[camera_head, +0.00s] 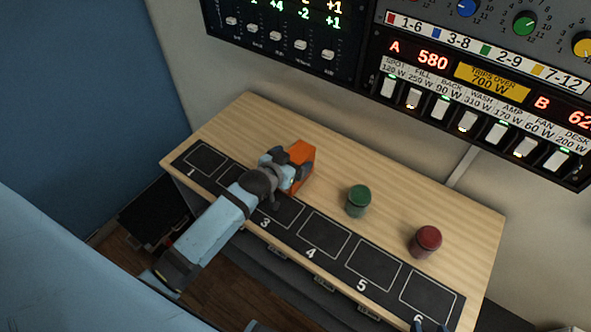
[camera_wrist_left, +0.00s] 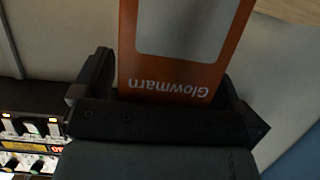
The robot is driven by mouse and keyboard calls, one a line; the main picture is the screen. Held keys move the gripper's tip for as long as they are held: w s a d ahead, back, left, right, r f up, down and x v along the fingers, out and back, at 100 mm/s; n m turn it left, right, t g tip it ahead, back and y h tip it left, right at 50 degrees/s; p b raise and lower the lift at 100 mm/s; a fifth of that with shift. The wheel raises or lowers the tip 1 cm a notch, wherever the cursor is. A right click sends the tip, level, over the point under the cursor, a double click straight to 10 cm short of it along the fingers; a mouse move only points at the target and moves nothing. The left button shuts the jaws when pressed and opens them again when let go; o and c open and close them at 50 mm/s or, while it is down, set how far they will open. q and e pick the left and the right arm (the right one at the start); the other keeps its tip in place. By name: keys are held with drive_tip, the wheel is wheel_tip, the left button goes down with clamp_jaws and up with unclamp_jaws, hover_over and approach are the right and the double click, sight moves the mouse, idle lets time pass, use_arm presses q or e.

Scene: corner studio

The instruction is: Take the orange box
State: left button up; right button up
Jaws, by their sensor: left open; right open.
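The orange box (camera_head: 301,153) stands on the wooden table behind the numbered strip, partly hidden by my left gripper (camera_head: 286,170). In the left wrist view the orange box (camera_wrist_left: 180,75) has a grey panel and the word "Glowmarn", seen upside down. It lies between the two open fingers of my left gripper (camera_wrist_left: 165,95), one finger on each side. I cannot tell whether either finger touches it. The tips of my right gripper (camera_head: 430,327) show at the bottom edge of the head view, open, away from the box, near the table's front right corner.
A green canister (camera_head: 358,201) and a red canister (camera_head: 426,241) stand on the table (camera_head: 400,195) to the right of the box. A black strip (camera_head: 325,240) with numbered squares runs along the front edge. Control panels (camera_head: 480,95) with sliders and switches rise behind.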

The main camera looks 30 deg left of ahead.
use_arm(q)
drive_tip(key=c, duration=1.4)
drive_tip(key=shift+r, duration=0.1)
